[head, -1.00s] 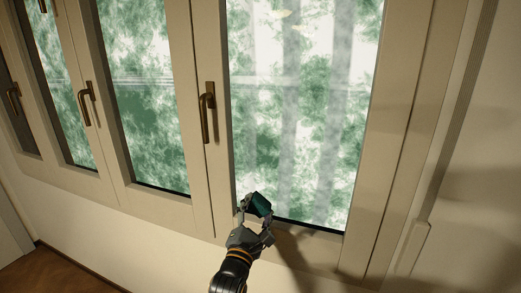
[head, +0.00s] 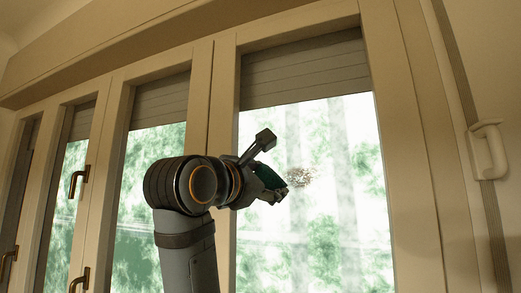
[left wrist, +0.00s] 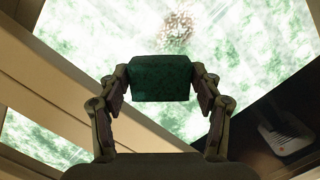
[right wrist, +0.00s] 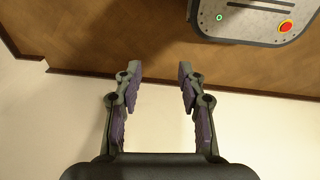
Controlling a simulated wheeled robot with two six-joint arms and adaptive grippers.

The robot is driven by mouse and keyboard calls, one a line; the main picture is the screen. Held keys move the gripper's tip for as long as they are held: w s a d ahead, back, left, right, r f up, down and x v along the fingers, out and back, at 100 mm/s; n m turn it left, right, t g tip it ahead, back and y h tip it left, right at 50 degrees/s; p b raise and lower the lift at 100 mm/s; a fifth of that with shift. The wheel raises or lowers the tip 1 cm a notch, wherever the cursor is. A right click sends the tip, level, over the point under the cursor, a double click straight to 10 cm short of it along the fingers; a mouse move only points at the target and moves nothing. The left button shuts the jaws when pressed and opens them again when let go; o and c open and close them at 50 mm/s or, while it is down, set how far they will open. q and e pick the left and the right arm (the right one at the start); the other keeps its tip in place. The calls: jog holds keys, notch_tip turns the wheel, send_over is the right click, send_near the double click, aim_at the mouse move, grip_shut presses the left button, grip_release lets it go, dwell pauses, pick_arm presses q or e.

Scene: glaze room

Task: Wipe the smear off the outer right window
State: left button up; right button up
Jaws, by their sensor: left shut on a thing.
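A brown speckled smear (head: 300,177) is on the pane of the outer right window (head: 345,215); it also shows at the top of the left wrist view (left wrist: 176,30). My left gripper (head: 274,188) is shut on a dark green block-like wiper (left wrist: 161,78). In the head view the wiper (head: 268,176) is just left of the smear, with a small gap between them in the picture. Whether it touches the glass I cannot tell. My right gripper (right wrist: 157,72) is open and empty, pointing down near the wall and floor.
Window frames with brass handles (head: 79,180) stand to the left. A rolled shutter (head: 305,70) covers the top of the pane. A white handle (head: 487,150) and a strap are on the wall at right. Brown floor (right wrist: 100,35) shows in the right wrist view.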

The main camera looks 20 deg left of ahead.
pick_arm(q)
jog(key=shift+s+r, duration=0.6)
jog(key=shift+r, duration=0.25)
jog(key=shift+s, duration=0.45)
jog(key=shift+r, duration=0.1)
jog(key=shift+w, duration=0.4)
jog(key=w+p, duration=0.2)
jog(key=w, duration=0.3)
jog(key=shift+w+d, duration=0.1)
pick_arm(e)
jog(key=r, duration=0.2)
jog(key=shift+s+a+r, duration=0.1)
jog(key=shift+s+r, duration=0.25)
jog(key=shift+r, duration=0.05)
pick_arm(q)
jog(key=shift+w, duration=0.15)
pick_arm(e)
jog(key=shift+s, duration=0.15)
